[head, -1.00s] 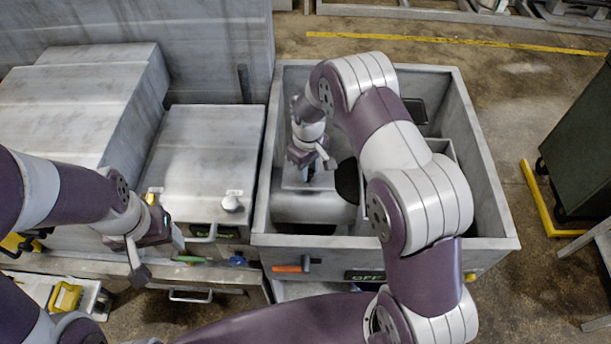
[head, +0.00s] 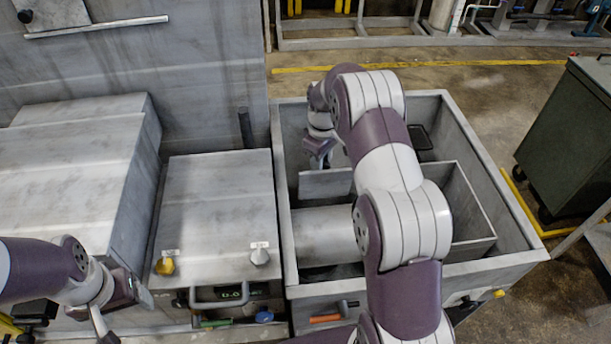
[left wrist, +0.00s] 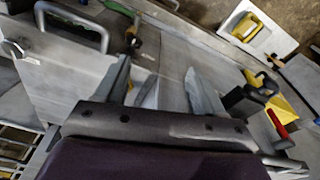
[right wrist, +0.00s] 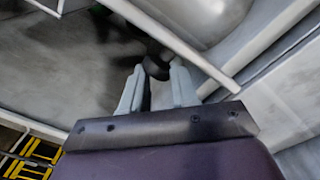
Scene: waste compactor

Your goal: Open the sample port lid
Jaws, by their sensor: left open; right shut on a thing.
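My right gripper (head: 320,165) is inside the open grey hopper (head: 510,205), low behind a grey plate (head: 325,184). In the right wrist view, its pale fingers (right wrist: 157,92) are closed around a dark, round-ended handle (right wrist: 156,66). I cannot tell whether this handle belongs to the sample port lid. No lid is clearly recognisable; my right arm covers part of the hopper. My left gripper (head: 125,290) is at the lower left, beside the grey cabinet (head: 215,205). Its fingers (left wrist: 160,88) are apart and empty in the left wrist view.
A grey horizontal cylinder (head: 325,235) lies inside the hopper. An orange-handled lever (head: 330,315) is on the hopper's front. A dark green bin (head: 575,130) stands at right.

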